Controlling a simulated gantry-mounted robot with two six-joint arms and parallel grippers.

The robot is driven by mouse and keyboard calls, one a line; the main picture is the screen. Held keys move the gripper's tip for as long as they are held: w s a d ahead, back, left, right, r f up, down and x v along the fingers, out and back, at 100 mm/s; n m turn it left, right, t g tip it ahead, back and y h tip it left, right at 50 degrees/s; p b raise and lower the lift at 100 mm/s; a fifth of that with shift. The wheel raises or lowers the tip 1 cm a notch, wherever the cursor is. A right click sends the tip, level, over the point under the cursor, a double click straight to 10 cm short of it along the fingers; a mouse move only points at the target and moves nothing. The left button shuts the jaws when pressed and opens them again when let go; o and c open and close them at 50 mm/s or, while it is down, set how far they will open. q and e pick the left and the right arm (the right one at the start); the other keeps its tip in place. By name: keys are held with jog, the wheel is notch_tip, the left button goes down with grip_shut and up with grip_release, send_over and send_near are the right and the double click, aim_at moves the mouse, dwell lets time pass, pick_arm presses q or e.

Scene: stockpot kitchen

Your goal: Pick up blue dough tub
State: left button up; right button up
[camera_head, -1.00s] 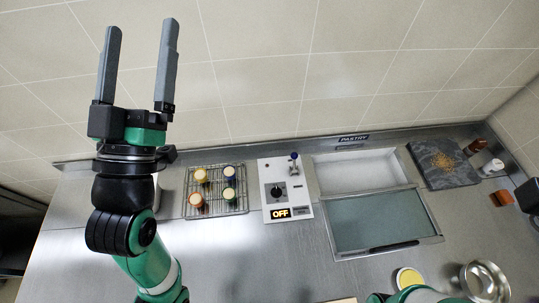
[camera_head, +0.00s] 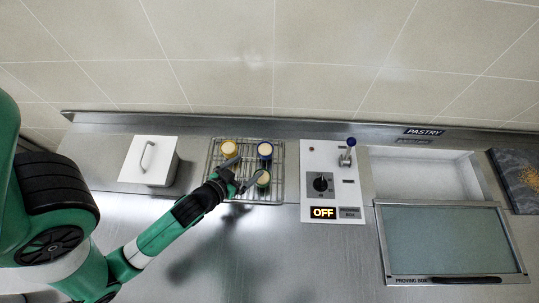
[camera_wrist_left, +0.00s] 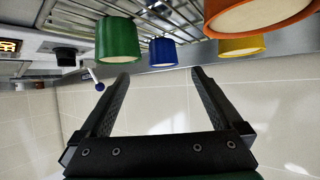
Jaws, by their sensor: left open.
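The blue dough tub (camera_head: 265,151) stands at the back right of a wire rack (camera_head: 279,189), with a pale top. It also shows in the left wrist view (camera_wrist_left: 163,52), beyond the gap between the fingers. A yellow tub (camera_head: 229,149) is to its left and a green tub (camera_head: 263,180) is in front of it. An orange tub (camera_wrist_left: 262,14) shows in the left wrist view; my gripper hides it in the head view. My left gripper (camera_head: 249,171) is open and empty, over the front of the rack, short of the blue tub. My right gripper is out of view.
A white box with a handle (camera_head: 147,161) stands left of the rack. A control panel (camera_head: 321,181) reading OFF, with an upright blue-tipped lever (camera_head: 349,152), is close on the right. A glass-lidded proving box (camera_head: 451,241) lies further right. The front counter is largely clear.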

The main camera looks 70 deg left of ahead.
aim_at(265, 151)
pick_arm(q)
jog(key=shift+a, duration=0.15)
jog(key=shift+w+a, duration=0.15)
jog(key=shift+w, duration=0.15)
jog(key=x, duration=0.6)
jog(key=shift+r+b, duration=0.1)
jog(key=shift+b, duration=0.25)
jog(key=b+x, duration=0.1)
jog(key=x, duration=0.4)
jog(key=shift+a, duration=0.2)
jog(key=shift+c, duration=0.2)
jog(key=c, duration=1.4)
